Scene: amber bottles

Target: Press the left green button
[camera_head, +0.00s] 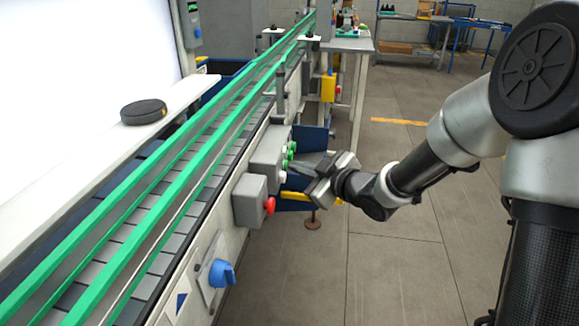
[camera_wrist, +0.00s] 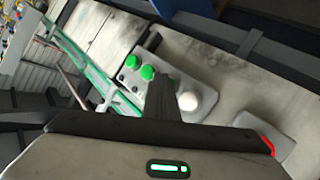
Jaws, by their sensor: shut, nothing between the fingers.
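A grey control box (camera_head: 268,152) on the conveyor's side carries two green buttons (camera_head: 291,147) and a white button (camera_head: 282,177). In the wrist view the two green buttons sit side by side, one at the left (camera_wrist: 131,61) and one nearer the fingers (camera_wrist: 147,72); the white button (camera_wrist: 188,101) is right of the fingers. My gripper (camera_head: 294,167) is shut and empty, its fingertips close in front of the box. In the wrist view the fingertips (camera_wrist: 160,80) appear between the nearer green button and the white one. I cannot tell whether they touch the box.
A second grey box with a red button (camera_head: 269,205) is close to my gripper on the near side. A blue rotary switch (camera_head: 221,273) is nearer still. The conveyor (camera_head: 120,237) with green rails runs along the left. Open floor (camera_head: 390,270) lies right of it.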

